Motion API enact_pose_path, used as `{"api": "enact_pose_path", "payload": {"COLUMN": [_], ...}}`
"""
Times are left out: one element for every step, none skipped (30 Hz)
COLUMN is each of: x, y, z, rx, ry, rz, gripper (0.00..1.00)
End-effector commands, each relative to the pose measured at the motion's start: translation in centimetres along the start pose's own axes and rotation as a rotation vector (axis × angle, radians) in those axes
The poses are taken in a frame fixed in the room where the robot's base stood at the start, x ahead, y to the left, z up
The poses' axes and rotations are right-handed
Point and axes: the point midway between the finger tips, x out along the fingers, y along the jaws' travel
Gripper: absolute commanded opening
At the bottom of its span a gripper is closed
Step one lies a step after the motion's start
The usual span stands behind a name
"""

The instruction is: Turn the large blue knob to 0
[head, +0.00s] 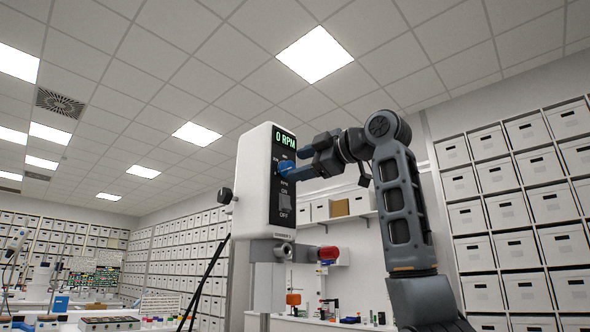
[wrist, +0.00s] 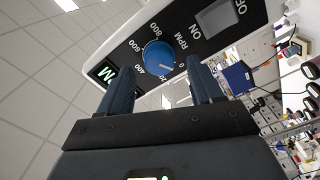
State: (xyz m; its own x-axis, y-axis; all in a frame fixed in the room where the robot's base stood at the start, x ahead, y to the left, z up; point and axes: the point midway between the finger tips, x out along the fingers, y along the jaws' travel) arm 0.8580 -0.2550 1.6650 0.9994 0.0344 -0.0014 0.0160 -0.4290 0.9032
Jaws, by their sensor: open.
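The large blue knob (wrist: 159,56) is on the black front panel of a white stirrer unit, with 0, 200, 400, 600 and 800 RPM marks around it. A small pale mark sits on its lower right edge, toward the 0 and 200 side; its exact setting is hard to tell. The unit's display (head: 284,138) reads 0 RPM.
An ON/OFF rocker switch (head: 286,202) is below the knob on the same white unit (head: 249,175). A red-ended clamp (head: 328,253) sticks out under it. Shelves of white boxes (head: 495,180) line the walls behind. A bench with bottles (head: 350,321) stands behind.

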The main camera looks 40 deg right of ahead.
Motion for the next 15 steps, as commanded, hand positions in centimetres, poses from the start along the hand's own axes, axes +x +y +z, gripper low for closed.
{"api": "enact_pose_path", "payload": {"x": [-1.0, -1.5, -2.1, -2.6, -3.0, -3.5, -3.8, -4.1, -4.4, -4.5, -4.7, -4.8, -4.8, -4.9, -4.9], "y": [-0.1, -0.1, -0.1, -0.1, -0.1, -0.1, -0.1, -0.1, -0.1, -0.1, -0.1, -0.1, -0.1, 0.0, 0.0], "z": [0.1, 0.1, 0.1, 0.1, 0.1, 0.1, 0.1, 0.1, 0.0, 0.0, 0.0, 0.0, 0.0, 0.0, 0.0], "rx": [-0.001, -0.001, -0.001, -0.002, -0.002, -0.001, -0.001, 0.0, 0.0, 0.0, 0.0, 0.0, 0.0, 0.0, 0.0], "ry": [0.0, 0.0, 0.001, 0.001, 0.0, 0.0, 0.0, 0.001, 0.001, 0.001, 0.001, 0.001, 0.001, 0.001, 0.001], "rz": [0.004, 0.003, 0.004, 0.004, 0.004, 0.004, 0.003, 0.002, 0.001, 0.001, 0.001, 0.001, 0.001, 0.001, 0.001], "gripper": [0.65, 0.65, 0.65, 0.65, 0.65, 0.65, 0.65, 0.65, 0.65, 0.65, 0.65, 0.65, 0.65, 0.65, 0.65]}}
